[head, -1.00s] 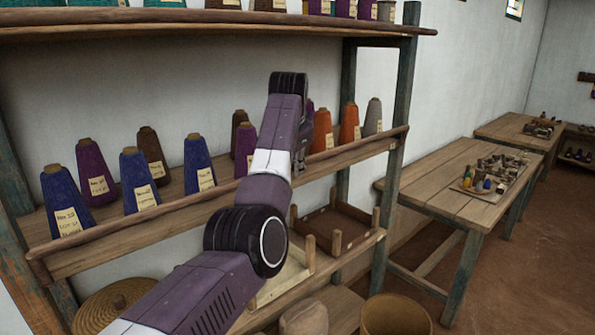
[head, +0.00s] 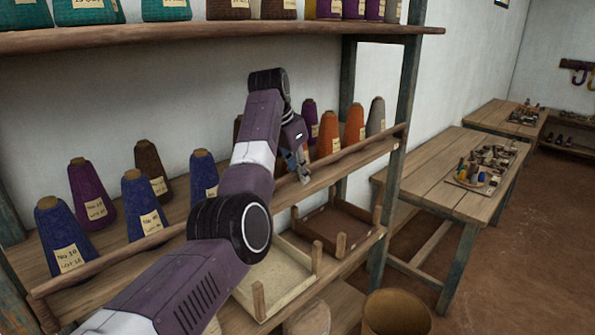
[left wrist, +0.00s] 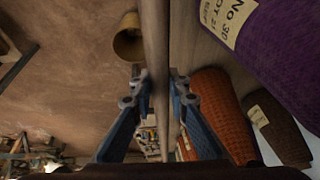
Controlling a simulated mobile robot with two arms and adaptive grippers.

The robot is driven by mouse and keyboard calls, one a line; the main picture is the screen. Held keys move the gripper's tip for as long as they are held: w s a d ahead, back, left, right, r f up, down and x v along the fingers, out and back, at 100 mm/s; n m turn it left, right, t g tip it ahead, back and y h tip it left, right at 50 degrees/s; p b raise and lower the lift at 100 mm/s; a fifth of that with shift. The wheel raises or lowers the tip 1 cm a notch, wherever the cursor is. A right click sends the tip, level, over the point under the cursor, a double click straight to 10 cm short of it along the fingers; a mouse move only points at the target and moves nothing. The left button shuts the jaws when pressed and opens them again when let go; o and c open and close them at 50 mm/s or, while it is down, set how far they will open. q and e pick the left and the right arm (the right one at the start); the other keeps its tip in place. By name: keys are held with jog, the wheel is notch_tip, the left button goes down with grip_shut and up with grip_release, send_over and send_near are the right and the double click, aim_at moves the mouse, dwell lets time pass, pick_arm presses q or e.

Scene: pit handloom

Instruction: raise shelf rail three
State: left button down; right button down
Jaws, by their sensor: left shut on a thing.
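The shelf rail (head: 370,147) is a long, rounded wooden bar along the front edge of the middle shelf, in front of the yarn cones. My left gripper (head: 303,166) is at this rail, right of the middle of the head view, with my arm hiding part of the rail. In the left wrist view the rail (left wrist: 155,35) runs upright through the middle, between the two blue fingers of my left gripper (left wrist: 158,95), which is shut on it. The head view does not clearly show a gap between rail and shelf. My right gripper is not in view.
Blue, purple and brown cones (head: 147,205) and orange cones (head: 354,124) stand behind the rail. An upper shelf (head: 230,37) with more cones is above. Trays (head: 340,222) sit below, with a basket (head: 396,312) lower down. A work table (head: 440,165) stands right.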

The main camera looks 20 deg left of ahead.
pick_arm(q)
jog(key=shift+s+f, duration=0.2)
jog(key=shift+f, duration=0.3)
jog(key=c, duration=2.3)
grip_release()
jog(key=o, duration=0.5)
jog(key=shift+w+a+r, duration=0.1)
jog(key=shift+w, duration=0.05)
jog(key=shift+r, duration=0.15)
jog(key=v, duration=0.7)
jog(key=shift+r, duration=0.15)
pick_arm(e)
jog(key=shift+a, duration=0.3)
